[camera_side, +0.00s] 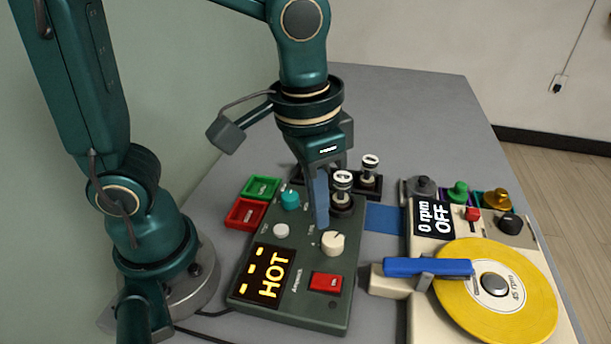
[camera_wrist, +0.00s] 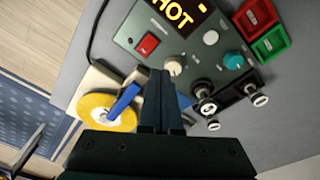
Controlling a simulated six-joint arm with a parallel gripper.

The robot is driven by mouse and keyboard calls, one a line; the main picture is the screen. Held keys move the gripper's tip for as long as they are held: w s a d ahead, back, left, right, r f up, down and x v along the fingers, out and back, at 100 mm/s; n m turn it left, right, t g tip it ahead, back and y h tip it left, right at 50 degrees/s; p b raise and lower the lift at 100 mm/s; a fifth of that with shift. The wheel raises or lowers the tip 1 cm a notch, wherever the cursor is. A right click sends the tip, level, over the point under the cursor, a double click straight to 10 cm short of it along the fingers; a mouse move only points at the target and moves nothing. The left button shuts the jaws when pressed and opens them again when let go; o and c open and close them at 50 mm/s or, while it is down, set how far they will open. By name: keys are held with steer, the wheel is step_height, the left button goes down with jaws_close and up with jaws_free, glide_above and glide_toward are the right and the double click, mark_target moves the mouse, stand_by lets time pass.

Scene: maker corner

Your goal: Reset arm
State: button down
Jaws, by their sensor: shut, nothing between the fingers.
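My gripper (camera_side: 321,208) is shut and empty. It points down over the green control box (camera_side: 312,309), between its cream knob (camera_side: 333,243) and the black-and-white posts (camera_side: 342,190) behind. In the wrist view my gripper (camera_wrist: 168,128) reaches down to near the cream knob (camera_wrist: 173,66); I cannot tell whether it touches anything. The box's display (camera_side: 266,275) reads HOT in yellow letters. A red switch (camera_side: 326,283) sits at the box's front right.
Green (camera_side: 261,188) and red (camera_side: 245,214) trays lie left. The table's back (camera_side: 400,105) is clear.

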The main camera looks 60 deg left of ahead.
steer(key=s+a+r+n+t, duration=0.1)
steer(key=s+a+r+t, duration=0.1)
steer(key=a, duration=0.5)
steer(key=shift+s+r+n+t, duration=0.35)
steer(key=shift+s+t, duration=0.4)
steer(key=shift+t, duration=0.45)
